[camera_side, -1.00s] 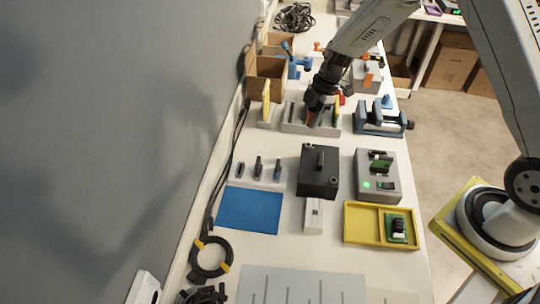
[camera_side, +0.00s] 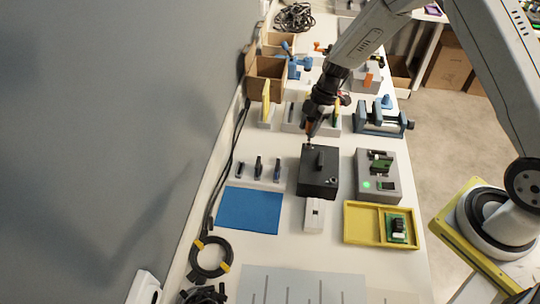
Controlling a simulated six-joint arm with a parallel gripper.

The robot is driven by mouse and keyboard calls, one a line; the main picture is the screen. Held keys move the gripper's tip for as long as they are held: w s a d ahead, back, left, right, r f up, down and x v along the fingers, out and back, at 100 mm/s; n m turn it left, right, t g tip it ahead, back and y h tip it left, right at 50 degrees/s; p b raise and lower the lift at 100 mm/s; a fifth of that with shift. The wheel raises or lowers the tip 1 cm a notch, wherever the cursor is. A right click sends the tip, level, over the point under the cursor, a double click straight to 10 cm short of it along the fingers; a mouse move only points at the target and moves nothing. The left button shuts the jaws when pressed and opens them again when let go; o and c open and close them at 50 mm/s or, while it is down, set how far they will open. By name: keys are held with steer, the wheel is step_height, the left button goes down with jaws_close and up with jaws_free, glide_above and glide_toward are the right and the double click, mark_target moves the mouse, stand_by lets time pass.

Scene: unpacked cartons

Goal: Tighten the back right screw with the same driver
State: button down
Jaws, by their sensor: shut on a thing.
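The black box (camera_side: 317,184) stands in the middle of the bench with an upright handle (camera_side: 320,158) on its lid. A screw head (camera_side: 333,180) shows at the lid's near right corner in the picture. My gripper (camera_side: 312,122) is shut on the driver (camera_side: 309,131), whose orange-red part shows below the jaws. The driver points down, its tip at the box's far left corner in the picture. I cannot tell whether the tip touches a screw there. The lid's far right corner is too small to read.
A grey rack (camera_side: 292,127) stands behind the box, close to my gripper. A grey fixture with a green light (camera_side: 366,195) is on the right. A yellow tray (camera_side: 372,242), a blue mat (camera_side: 249,210) and a small white block (camera_side: 314,216) lie nearer. A blue vise (camera_side: 370,122) is at the back right.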

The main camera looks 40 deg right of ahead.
steer(key=shift+f, duration=1.15)
stand_by(0.4)
steer(key=m+t, duration=0.1)
steer(key=m, duration=0.2)
steer(key=m+t, duration=0.1)
steer(key=m, duration=0.3)
steer(key=shift+w+d+t+h, duration=0.1)
steer(key=shift+d+t+h, duration=0.05)
steer(key=shift+t+h, duration=0.2)
steer(key=m+h, duration=0.1)
steer(key=m, duration=0.2)
steer(key=shift+w+t, duration=0.1)
steer(key=shift+t, duration=0.25)
steer(key=shift+w+d+m+t+h, duration=0.1)
steer(key=shift+m+t+h, duration=0.2)
steer(key=shift+m, duration=0.75)
steer(key=shift+m+t+h, duration=0.1)
steer(key=shift+m+h, duration=0.25)
steer(key=shift+m, duration=0.7)
steer(key=shift+n, duration=0.4)
steer(key=shift+n+y, duration=0.3)
steer(key=shift+n, duration=0.2)
